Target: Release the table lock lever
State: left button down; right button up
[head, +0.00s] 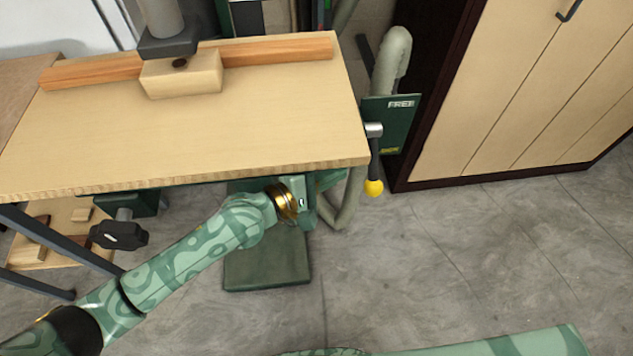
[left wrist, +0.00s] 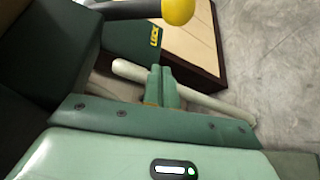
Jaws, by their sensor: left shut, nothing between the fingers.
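The table lock lever (head: 374,160) is a dark rod with a yellow ball knob (head: 374,187) at the table's right side. It hangs down from its pivot, toward the lower end of a dark green plate (head: 400,112), marked FREE at the top; the lower label reads LOCK in the left wrist view. That view also shows the knob (left wrist: 178,11) at the top, beyond the fingers. My left gripper (head: 331,180) is under the table's front edge, left of the knob and apart from it. Its fingers (left wrist: 161,86) are shut and empty. My right gripper is not in view.
The wooden table top (head: 200,135) overhangs my left gripper and carries a wooden block (head: 182,75) and a long strip (head: 280,51). A pale bent tube (head: 391,60) stands behind the plate. A cabinet (head: 530,90) stands to the right. Floor (head: 450,260) in front is clear.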

aim_at(373, 161)
pick_arm(q)
jog(key=d, duration=0.1)
jog(key=s+d, duration=0.1)
jog(key=s+d+p, duration=0.1)
jog(key=shift+d+r, duration=0.3)
jog(key=shift+d, duration=0.05)
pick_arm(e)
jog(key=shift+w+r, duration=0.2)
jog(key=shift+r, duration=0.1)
pick_arm(q)
jog(key=shift+s, duration=0.1)
jog(key=shift+s+r+p, duration=0.35)
jog(key=shift+s+p, duration=0.2)
jog(key=shift+p, duration=0.3)
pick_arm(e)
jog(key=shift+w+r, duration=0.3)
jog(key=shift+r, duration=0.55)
